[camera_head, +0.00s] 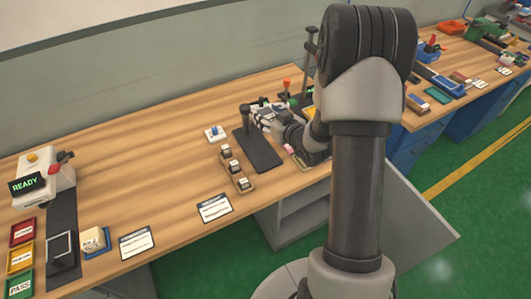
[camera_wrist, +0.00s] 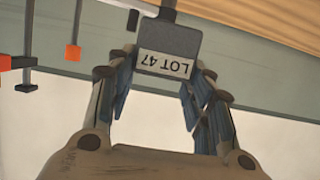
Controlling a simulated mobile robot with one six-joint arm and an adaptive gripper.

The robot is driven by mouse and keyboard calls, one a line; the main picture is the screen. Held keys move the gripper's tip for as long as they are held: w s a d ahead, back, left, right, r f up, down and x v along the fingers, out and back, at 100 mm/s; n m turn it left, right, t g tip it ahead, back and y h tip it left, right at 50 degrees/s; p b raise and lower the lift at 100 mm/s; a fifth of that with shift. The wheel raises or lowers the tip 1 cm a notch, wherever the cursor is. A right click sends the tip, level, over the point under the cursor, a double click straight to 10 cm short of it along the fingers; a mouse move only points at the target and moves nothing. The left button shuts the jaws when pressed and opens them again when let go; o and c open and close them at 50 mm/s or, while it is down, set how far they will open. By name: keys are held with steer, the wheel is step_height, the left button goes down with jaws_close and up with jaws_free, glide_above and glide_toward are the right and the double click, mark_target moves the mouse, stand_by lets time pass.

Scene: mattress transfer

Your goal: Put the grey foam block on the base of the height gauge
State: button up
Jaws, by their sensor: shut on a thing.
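My gripper (camera_head: 264,115) is low over the bench, left of my large arm link. In the wrist view my gripper (camera_wrist: 163,78) has its blue-padded fingers on either side of a dark grey block (camera_wrist: 168,36) and is shut on it. The block has a white "LOT 47" label, upside down in that view. In the head view the block is too small to make out surely. A tall dark post with a head (camera_head: 309,62), apparently the height gauge, stands behind my gripper. Its base is hidden, and its contact with the block cannot be told.
A dark flat plate (camera_head: 258,150) lies below my gripper. A holder with small blocks (camera_head: 236,174) is left of it, and a white-and-blue item (camera_head: 215,133) lies farther left. An orange-topped stalk (camera_wrist: 72,52) stands nearby. The bench (camera_head: 150,165) is clear at middle left.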

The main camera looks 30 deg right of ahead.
step_height(320, 180, down, 17)
steer(key=b, duration=0.4)
steer(key=shift+a+f+b, duration=0.15)
steer(key=shift+f+b, duration=0.05)
steer(key=shift+b, duration=0.15)
steer(key=shift+f, duration=0.2)
steer(key=o, duration=1)
steer(key=shift+c, duration=0.2)
steer(key=shift+r, duration=0.1)
